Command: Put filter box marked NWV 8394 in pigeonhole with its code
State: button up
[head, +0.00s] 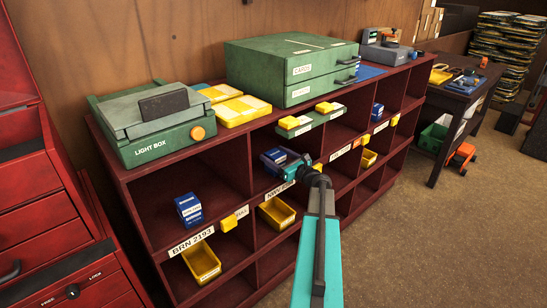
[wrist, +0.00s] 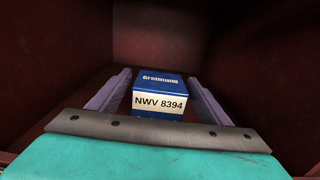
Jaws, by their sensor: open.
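The blue filter box (wrist: 160,92), with a white label reading NWV 8394, sits inside a dark red pigeonhole (wrist: 215,40). It appears upright, label facing the wrist camera. My gripper (wrist: 158,90) is open, with one purple finger on each side of the box and a visible gap to both. In the head view, my gripper (head: 281,162) reaches into a middle pigeonhole of the shelf, around the blue box (head: 275,155). A label strip starting NWV 8 (head: 277,191) is on the edge below that opening; the rest is hard to read.
Another blue box (head: 189,209) stands in the left pigeonhole above the BRN 2193 label (head: 191,241). Yellow bins (head: 202,262) sit in lower compartments. A light box (head: 155,125) and green drawers (head: 290,70) stand on top. A red tool cabinet (head: 40,200) is at left.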

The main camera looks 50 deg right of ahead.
jog(key=shift+r, duration=0.2)
jog(key=s+b, duration=0.1)
jog(key=s, duration=1.1)
jog(key=shift+a+b, duration=0.4)
jog(key=shift+f, duration=0.1)
